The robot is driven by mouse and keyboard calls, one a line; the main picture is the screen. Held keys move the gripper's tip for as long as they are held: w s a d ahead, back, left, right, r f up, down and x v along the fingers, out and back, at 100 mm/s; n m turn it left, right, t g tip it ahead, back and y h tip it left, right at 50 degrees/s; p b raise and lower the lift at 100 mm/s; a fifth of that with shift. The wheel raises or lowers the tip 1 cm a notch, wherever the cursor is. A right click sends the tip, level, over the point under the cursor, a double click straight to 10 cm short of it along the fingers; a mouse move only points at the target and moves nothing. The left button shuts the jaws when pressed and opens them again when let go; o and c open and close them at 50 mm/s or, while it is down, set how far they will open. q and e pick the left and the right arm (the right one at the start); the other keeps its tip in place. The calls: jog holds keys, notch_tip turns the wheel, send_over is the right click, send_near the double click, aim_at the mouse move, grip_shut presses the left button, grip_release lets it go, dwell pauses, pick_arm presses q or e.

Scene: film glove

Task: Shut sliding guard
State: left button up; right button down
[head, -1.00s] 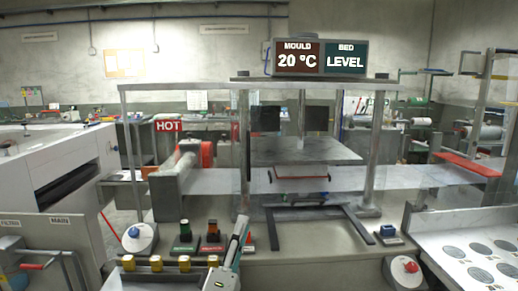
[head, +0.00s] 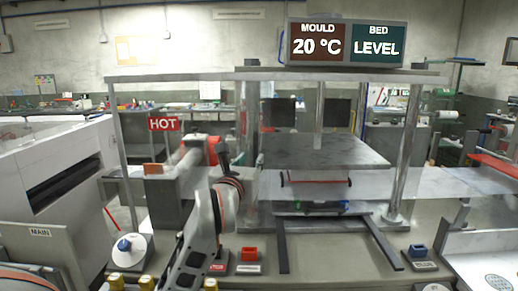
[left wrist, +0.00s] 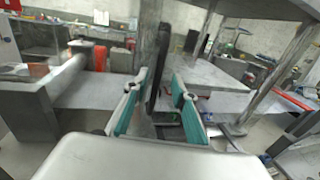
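The machine has a metal frame and a raised grey plate (head: 325,150) over a lower bed. A dark upright bar (left wrist: 158,65), which looks like the guard's handle, stands between my left gripper's fingers in the left wrist view. The clear guard panel is hard to make out, so I cannot tell how far it is across. My left gripper (left wrist: 162,95) has teal-padded fingers, spread apart either side of the bar, with gaps visible. In the head view my left arm reaches up to the machine's front left post, and its gripper is small there. My right gripper is not in view.
A red HOT sign (head: 164,124) and an orange-red part are left of the machine. A display (head: 346,43) on top reads mould 20 °C, bed level. Two dark rails (head: 382,243) run toward me on the bench. Small red and blue blocks (head: 417,250) stand along its front.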

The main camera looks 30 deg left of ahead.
aim_at(255, 153)
pick_arm(q)
jog(key=shift+w+a, duration=0.15)
jog(key=shift+w, duration=0.2)
jog(key=shift+x, duration=0.9)
jog(key=x, duration=0.3)
jog(key=shift+w+a, duration=0.2)
jog(key=shift+w, duration=0.1)
jog(key=shift+w+a, duration=0.15)
jog(key=shift+w, duration=0.35)
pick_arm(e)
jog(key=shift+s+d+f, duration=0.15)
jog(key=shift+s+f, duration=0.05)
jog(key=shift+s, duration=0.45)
pick_arm(q)
grip_shut()
